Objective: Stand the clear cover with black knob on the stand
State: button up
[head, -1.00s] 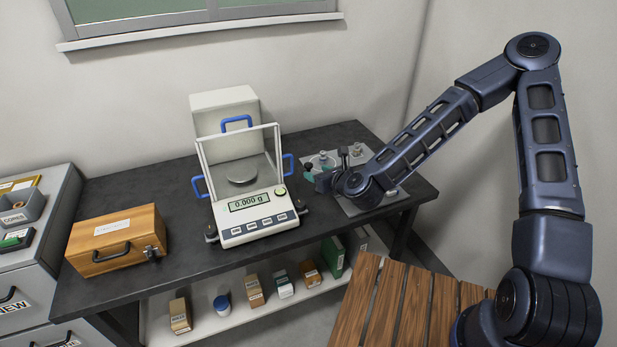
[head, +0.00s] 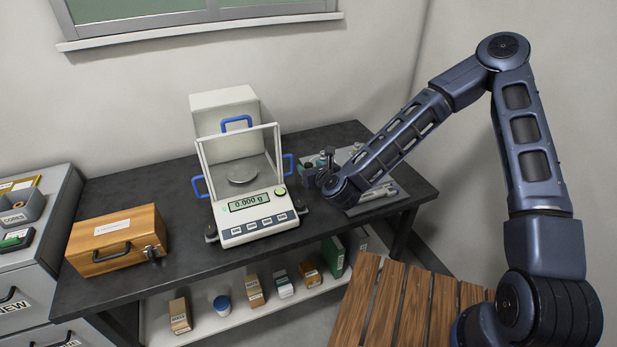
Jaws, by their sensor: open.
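My gripper (head: 326,160) is over the grey mat (head: 372,207) at the right end of the dark table. It points away from the camera and is small in the picture; it is open. Small glassy and metal items stand close around it, partly hidden by my gripper and forearm. I cannot make out for certain the clear cover with the black knob or the stand among them.
A balance (head: 251,230) reading 0.000 g, with blue-handled clear doors, stands left of my gripper. A wooden case (head: 116,240) sits at the table's left. Bare tabletop lies between them. A shelf (head: 235,322) below holds several small boxes. A slatted wooden surface (head: 400,308) is in front right.

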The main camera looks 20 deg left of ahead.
aim_at(307, 163)
jog(key=shift+x, duration=2.25)
jog(key=shift+d, duration=0.1)
grip_shut()
